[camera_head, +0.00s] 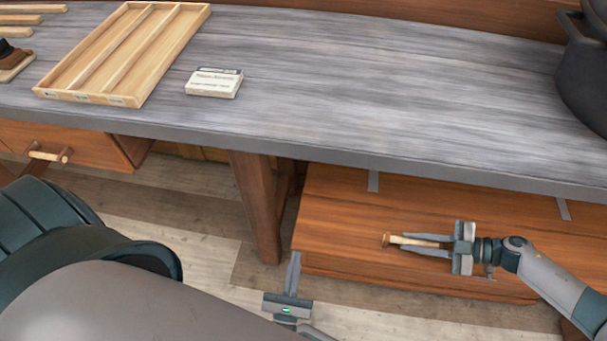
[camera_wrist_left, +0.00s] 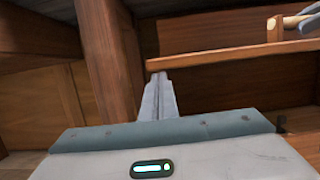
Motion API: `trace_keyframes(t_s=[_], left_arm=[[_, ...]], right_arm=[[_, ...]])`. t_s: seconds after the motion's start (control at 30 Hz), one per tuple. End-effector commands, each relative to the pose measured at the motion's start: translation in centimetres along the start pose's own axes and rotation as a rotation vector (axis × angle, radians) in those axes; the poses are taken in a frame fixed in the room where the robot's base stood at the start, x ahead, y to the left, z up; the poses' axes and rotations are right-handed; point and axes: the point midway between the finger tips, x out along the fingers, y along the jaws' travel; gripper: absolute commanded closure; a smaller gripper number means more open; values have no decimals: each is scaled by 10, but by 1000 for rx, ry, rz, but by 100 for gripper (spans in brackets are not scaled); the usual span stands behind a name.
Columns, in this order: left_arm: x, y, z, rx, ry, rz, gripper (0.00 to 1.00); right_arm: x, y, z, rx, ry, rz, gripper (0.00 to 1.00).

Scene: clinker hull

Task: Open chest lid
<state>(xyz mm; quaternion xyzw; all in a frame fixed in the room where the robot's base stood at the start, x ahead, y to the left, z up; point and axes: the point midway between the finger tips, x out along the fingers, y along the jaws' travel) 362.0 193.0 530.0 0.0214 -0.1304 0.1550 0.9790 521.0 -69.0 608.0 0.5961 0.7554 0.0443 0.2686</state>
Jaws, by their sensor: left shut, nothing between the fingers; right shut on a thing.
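The brown wooden chest sits under the bench, and its lid (camera_head: 350,215) shows from above with two grey metal straps near the back. A light wooden bar handle (camera_head: 420,241) stands on the lid near its front; it also shows at the top right of the left wrist view (camera_wrist_left: 292,22). My right gripper (camera_head: 404,243) is shut on this handle. My left gripper (camera_head: 295,258) is shut and empty, just left of the chest's front left corner. In the left wrist view its fingers (camera_wrist_left: 158,80) point toward the lid's edge (camera_wrist_left: 230,57).
The grey bench top (camera_head: 330,90) overhangs the back of the chest. A bench leg (camera_head: 257,205) stands left of the chest. A divided wooden tray (camera_head: 125,50), a small white box (camera_head: 214,83) and a dark pot (camera_head: 585,75) are on the bench. A drawer (camera_head: 60,140) is at left.

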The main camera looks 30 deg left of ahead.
Motion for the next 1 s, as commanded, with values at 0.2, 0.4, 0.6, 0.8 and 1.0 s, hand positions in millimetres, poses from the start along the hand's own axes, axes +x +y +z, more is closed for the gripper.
trace_keyframes(t_s=[0.2, 0.4, 0.6, 0.8, 1.0], left_arm=[[0, 0, 2, -1, 0, 0, 100], [4, 0, 18, -4, -5, 1, 100], [6, -1, 25, -5, -12, 2, 100], [6, -2, 25, -6, -12, 2, 100], [6, -2, 25, -7, -13, 3, 100]], right_arm=[[-3, 5, 1, -3, -8, 10, 100], [-2, 5, 2, -3, -9, 9, 100], [-1, 1, 4, 1, -11, 4, 100], [0, -4, 6, 3, -12, -2, 79], [1, -6, 6, 5, -12, -4, 66]])
